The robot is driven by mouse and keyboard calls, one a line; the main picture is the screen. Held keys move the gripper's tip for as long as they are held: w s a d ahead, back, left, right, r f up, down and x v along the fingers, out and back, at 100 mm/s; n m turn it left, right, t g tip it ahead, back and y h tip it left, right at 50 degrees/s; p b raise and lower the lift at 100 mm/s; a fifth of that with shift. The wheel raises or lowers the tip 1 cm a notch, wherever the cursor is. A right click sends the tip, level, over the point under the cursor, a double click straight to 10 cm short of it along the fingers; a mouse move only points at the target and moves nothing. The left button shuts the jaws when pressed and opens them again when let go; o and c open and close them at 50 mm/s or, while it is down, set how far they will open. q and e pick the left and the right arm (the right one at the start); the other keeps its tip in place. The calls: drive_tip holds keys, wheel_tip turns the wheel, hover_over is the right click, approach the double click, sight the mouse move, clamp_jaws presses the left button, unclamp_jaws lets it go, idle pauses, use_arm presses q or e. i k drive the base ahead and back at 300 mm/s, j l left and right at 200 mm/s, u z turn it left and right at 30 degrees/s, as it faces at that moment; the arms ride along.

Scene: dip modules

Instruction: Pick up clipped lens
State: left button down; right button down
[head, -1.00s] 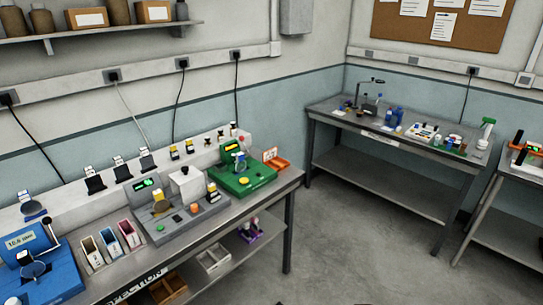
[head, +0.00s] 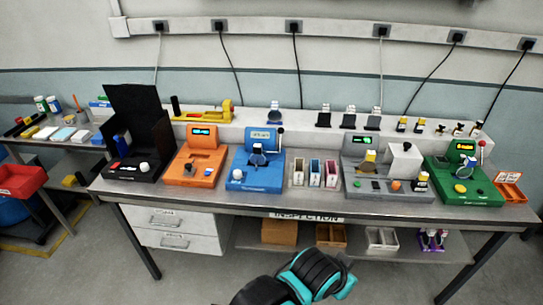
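A round bluish lens-like disc (head: 274,117) sits in a small clip with a pale top on the white ledge behind the blue instrument. A second dark round disc (head: 258,158) sits on the front of the blue instrument (head: 258,177). Both are small, and I cannot tell from here which one is the clipped lens. Part of my own black and teal arm shows at the bottom centre, well in front of the bench and apart from everything on it. No fingertips of either gripper can be made out.
The inspection bench (head: 330,205) also holds a black box (head: 138,140), orange (head: 197,160), grey (head: 385,180) and green (head: 462,180) instruments, and coloured slots (head: 315,173). Drawers (head: 175,230) and bins (head: 381,238) are below. A red bin (head: 22,180) stands left. Floor in front is clear.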

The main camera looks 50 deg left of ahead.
sight(257, 154)
drive_tip(key=u, duration=1.8)
